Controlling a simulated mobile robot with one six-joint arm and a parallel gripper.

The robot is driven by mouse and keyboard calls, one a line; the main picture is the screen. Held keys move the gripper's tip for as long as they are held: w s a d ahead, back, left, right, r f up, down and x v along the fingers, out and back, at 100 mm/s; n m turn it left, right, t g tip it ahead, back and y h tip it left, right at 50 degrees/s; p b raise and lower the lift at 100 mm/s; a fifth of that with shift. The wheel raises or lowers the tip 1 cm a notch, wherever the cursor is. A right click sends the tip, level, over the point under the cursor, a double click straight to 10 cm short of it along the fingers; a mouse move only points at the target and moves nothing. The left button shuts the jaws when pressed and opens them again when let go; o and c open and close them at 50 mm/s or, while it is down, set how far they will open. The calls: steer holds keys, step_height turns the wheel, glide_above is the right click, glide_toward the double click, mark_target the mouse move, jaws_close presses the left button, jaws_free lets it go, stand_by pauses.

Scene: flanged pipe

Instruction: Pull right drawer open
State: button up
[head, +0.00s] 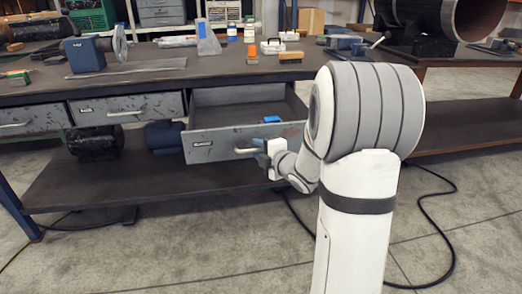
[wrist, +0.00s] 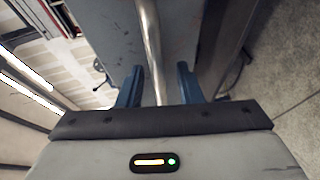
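The right drawer (head: 225,143) of the workbench is pulled well out, with its inside showing and a small blue item (head: 272,119) in it. Its bar handle (head: 246,150) is partly hidden by my gripper (head: 262,146), which is at the right end of the handle. In the wrist view the metal handle (wrist: 150,40) runs between the two blue fingers of my gripper (wrist: 158,85). A gap shows on each side of the bar, so the fingers are open around it. The grey drawer front (wrist: 105,25) is beyond them.
The middle drawer (head: 125,108) and left drawer (head: 30,120) are closed. Dark motors (head: 92,143) stand on the lower shelf (head: 100,185). Tools and bottles crowd the bench top (head: 150,70). A black cable (head: 447,215) lies on the floor at right.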

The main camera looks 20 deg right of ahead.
steer(key=shift+d, duration=0.1)
steer(key=shift+s+r, duration=0.1)
steer(key=shift+s, duration=0.15)
steer(key=p+v, duration=0.1)
steer(key=v, duration=0.6)
steer(key=shift+p, duration=0.4)
steer(key=shift+s+d, duration=0.1)
steer(key=s+r+m+g+h+p, duration=0.25)
steer(key=r+m+p, duration=0.25)
steer(key=r+p, duration=0.3)
steer(key=s+r+m+g+h+p, duration=0.2)
steer(key=r+m+h+p, duration=0.1)
steer(key=r+m+p, duration=0.3)
steer(key=s+a+r+m+g+p, duration=0.2)
steer(key=s+a+r+m+p, duration=0.1)
steer(key=s+r+p, duration=0.1)
steer(key=s+a+r+m+g+y+p, duration=0.1)
steer(key=s+a+r+m+g+p, duration=0.2)
steer(key=s, duration=0.6)
steer(key=s+a+r+m+g+p, duration=0.3)
steer(key=s+a+r+p, duration=0.2)
steer(key=s+r+p, duration=0.1)
steer(key=shift+s+a+r+y+p, duration=0.25)
steer(key=shift+s+r+y+p, duration=0.15)
steer(key=shift+p, duration=0.7)
